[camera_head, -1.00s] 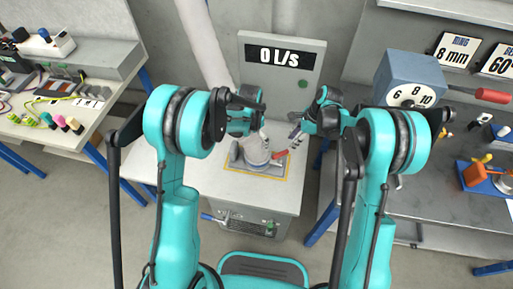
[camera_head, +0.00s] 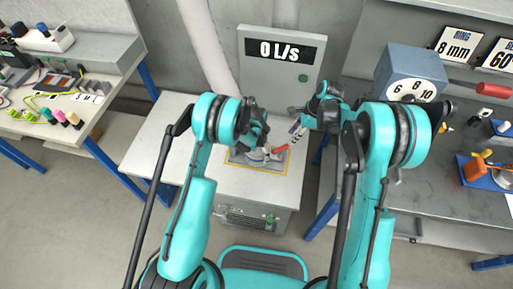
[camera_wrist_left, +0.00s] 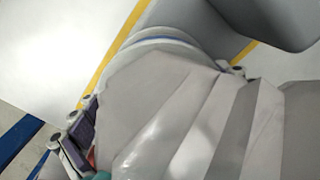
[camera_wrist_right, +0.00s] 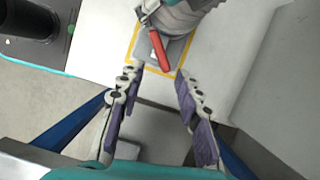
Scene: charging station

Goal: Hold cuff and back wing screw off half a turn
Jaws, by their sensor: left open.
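The grey cuff (camera_head: 257,156) sits on the white cabinet top inside a yellow outline, mostly hidden by my left arm in the head view. In the left wrist view its pale grey body (camera_wrist_left: 165,110) fills the picture. My left gripper (camera_wrist_left: 156,105) is open, with a finger showing at each side of that body; contact cannot be told. The red wing screw (camera_wrist_right: 159,50) sticks out from the cuff (camera_wrist_right: 182,18) in the right wrist view; it also shows in the head view (camera_head: 280,149). My right gripper (camera_wrist_right: 157,78) is open and empty, its fingertips just short of the wing screw.
A panel reading 0 L/s (camera_head: 279,60) stands behind the cabinet (camera_head: 160,130). A grey bench (camera_head: 440,205) on the right holds a numbered blue-grey box (camera_head: 409,72) and tools. A bench (camera_head: 95,85) on the left holds cables and plugs.

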